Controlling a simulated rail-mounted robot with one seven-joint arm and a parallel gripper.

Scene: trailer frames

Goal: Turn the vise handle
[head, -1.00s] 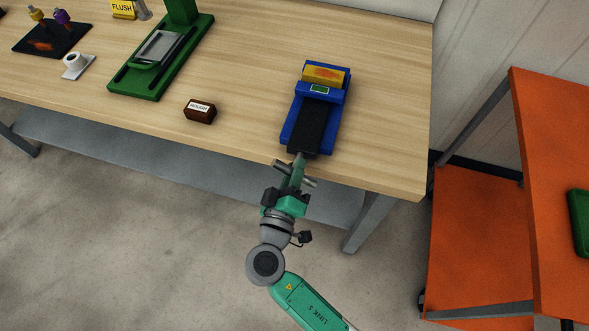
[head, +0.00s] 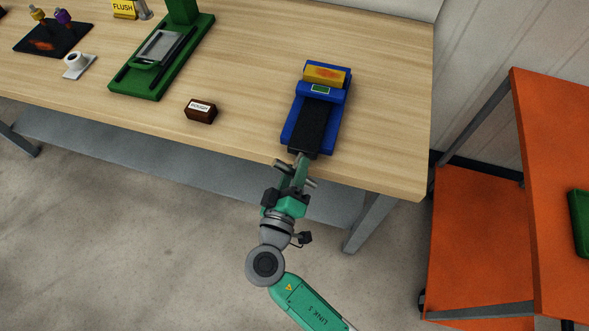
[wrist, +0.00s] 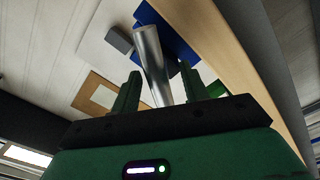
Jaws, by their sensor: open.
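The vise (head: 340,103) is blue with a black slide and sits near the right front of the wooden bench. Its grey handle bar (head: 282,165) shows just past the bench's front edge, partly covered by my gripper. My gripper (head: 300,168) is at the handle, with its green fingers pointing at the vise. In the wrist view a silver bar (wrist: 150,62) stands between my two open green fingers (wrist: 158,85), with gaps beside it. I cannot tell whether either finger touches it.
A yellow block with an orange patch (head: 325,74) is at the vise's back end. A small brown labelled box (head: 200,111) and a green machine (head: 152,83) stand to the left. An orange cart (head: 560,110) stands right of the bench (head: 400,120).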

